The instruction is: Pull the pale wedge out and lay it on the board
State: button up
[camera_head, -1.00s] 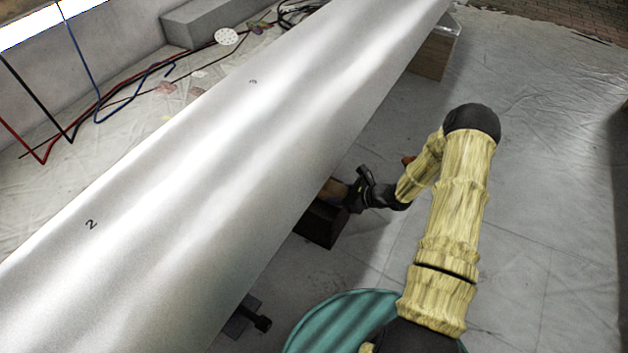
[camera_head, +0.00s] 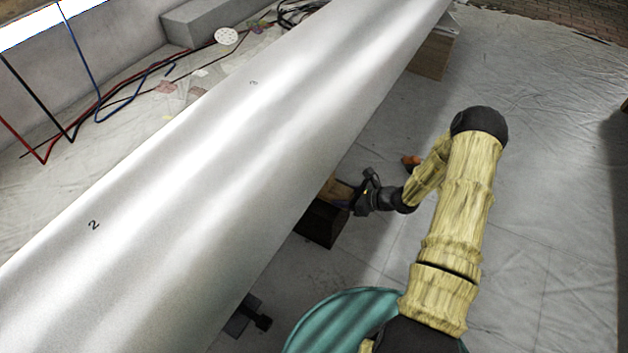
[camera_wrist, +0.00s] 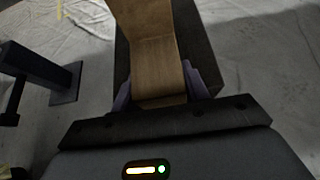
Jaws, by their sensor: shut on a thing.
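My gripper (camera_head: 356,196) is beside the large white beam, low near the floor. In the wrist view the gripper (camera_wrist: 160,92) has its two purple-grey fingers closed on the sides of a pale brown wooden wedge (camera_wrist: 155,62). The wedge also shows in the head view (camera_head: 336,192), running from the fingers toward the beam's underside. A dark block (camera_head: 322,224) lies under the wedge, and its dark top (camera_wrist: 200,50) shows on both sides of the wedge. The wedge's far end is cut off or hidden by the beam. I cannot make out the board.
The long white beam (camera_head: 200,170), marked with numbers, crosses the view diagonally. A wooden block (camera_head: 432,58) supports it farther back. A dark clamp-like stand (camera_head: 246,318) is below it at the front. A small orange thing (camera_head: 411,161) lies behind my arm. The sheeted floor at right is clear.

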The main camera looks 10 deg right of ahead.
jog(key=s+d+p, duration=0.3)
jog(key=s+d, duration=0.4)
jog(key=d, duration=0.3)
jog(key=shift+s+d+r+p, duration=0.25)
jog(key=shift+s+r+p, duration=0.05)
dwell(1.1)
dwell(0.5)
